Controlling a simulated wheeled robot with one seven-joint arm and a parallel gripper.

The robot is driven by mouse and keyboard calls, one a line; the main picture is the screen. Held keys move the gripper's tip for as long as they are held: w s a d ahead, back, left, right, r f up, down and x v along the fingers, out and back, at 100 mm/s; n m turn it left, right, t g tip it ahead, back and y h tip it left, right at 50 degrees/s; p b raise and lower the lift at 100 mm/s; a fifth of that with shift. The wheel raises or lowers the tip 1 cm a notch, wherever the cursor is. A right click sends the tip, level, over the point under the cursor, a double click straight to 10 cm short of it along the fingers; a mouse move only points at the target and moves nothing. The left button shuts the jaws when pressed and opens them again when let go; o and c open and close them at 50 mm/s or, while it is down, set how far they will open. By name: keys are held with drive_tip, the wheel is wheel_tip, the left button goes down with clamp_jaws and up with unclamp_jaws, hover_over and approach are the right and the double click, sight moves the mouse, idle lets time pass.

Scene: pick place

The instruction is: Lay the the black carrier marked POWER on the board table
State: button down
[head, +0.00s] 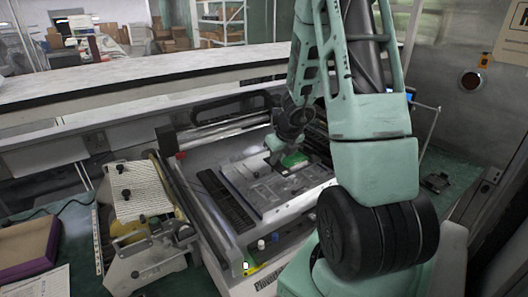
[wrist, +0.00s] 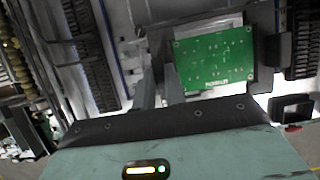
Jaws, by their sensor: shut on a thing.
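The black carrier (wrist: 264,48) shows in the wrist view as a dark plate around a green circuit board (wrist: 213,62). I cannot read any POWER marking. My gripper (wrist: 159,84) is shut on the carrier's left edge in that view. In the head view, my gripper (head: 276,154) is over the machine's bed, with the green board (head: 294,160) beside it. The board table (head: 262,196) is the pale grey plate in the machine, below the carrier. I cannot tell whether the carrier touches it or hangs just above.
Black slotted strips (head: 226,200) lie left of the plate. A feeder unit with a white perforated sheet (head: 136,190) stands at left, and a purple-edged tray (head: 28,245) lies at far left.

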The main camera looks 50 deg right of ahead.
sight(278, 170)
drive_tip(key=shift+f+b, duration=3.5)
drive_tip(key=shift+f+b, duration=0.85)
drive_tip(key=c, duration=1.4)
unclamp_jaws()
drive_tip(key=c, duration=0.3)
drive_tip(key=shift+c, duration=0.2)
wheel_tip(278, 170, up, 7)
drive_tip(key=p, duration=0.7)
drive_tip(key=shift+r, duration=0.1)
